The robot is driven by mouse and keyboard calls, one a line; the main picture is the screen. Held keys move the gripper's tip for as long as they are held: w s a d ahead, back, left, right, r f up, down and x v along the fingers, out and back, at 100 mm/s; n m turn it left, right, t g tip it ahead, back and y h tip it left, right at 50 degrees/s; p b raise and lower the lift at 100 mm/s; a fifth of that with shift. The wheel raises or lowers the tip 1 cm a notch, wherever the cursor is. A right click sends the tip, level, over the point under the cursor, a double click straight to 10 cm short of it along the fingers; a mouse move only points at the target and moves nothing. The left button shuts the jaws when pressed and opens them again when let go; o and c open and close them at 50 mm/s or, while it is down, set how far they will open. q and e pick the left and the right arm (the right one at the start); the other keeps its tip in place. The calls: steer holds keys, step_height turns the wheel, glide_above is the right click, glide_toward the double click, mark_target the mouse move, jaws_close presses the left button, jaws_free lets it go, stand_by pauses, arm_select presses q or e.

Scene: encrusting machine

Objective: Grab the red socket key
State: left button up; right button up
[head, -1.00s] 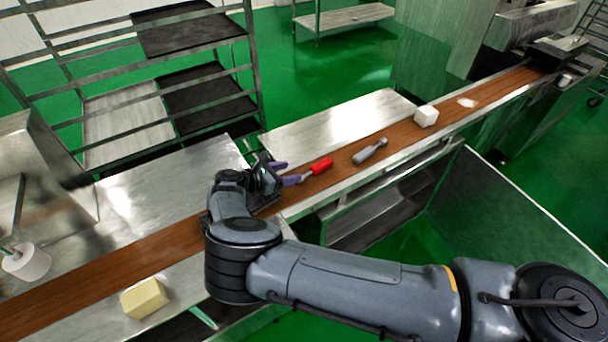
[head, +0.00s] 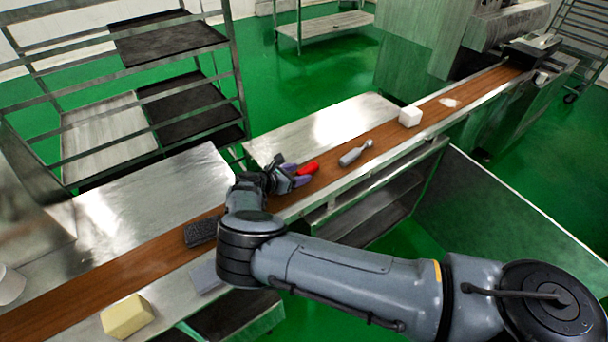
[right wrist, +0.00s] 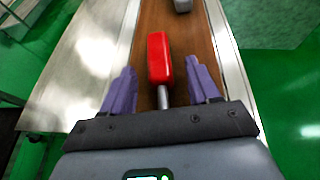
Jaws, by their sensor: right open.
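The red socket key (head: 308,168) lies on the brown conveyor belt in the head view. In the right wrist view its red handle (right wrist: 159,58) points away from me and its metal shaft runs back between my fingers. My right gripper (head: 288,174) is open, with one purple finger on each side of the shaft; it also shows in the right wrist view (right wrist: 162,88). Neither finger appears to touch the key. The shaft's near end is hidden by the gripper body. My left gripper is not in view.
A grey-handled tool (head: 354,154) lies farther along the belt (head: 393,134), then a white block (head: 410,116). A black brush-like block (head: 201,231) lies on the belt behind my gripper. A yellow block (head: 127,316) sits at lower left. Metal side tables (head: 325,125) flank the belt.

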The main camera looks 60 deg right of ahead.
steer(key=shift+c, duration=0.4)
jaws_close()
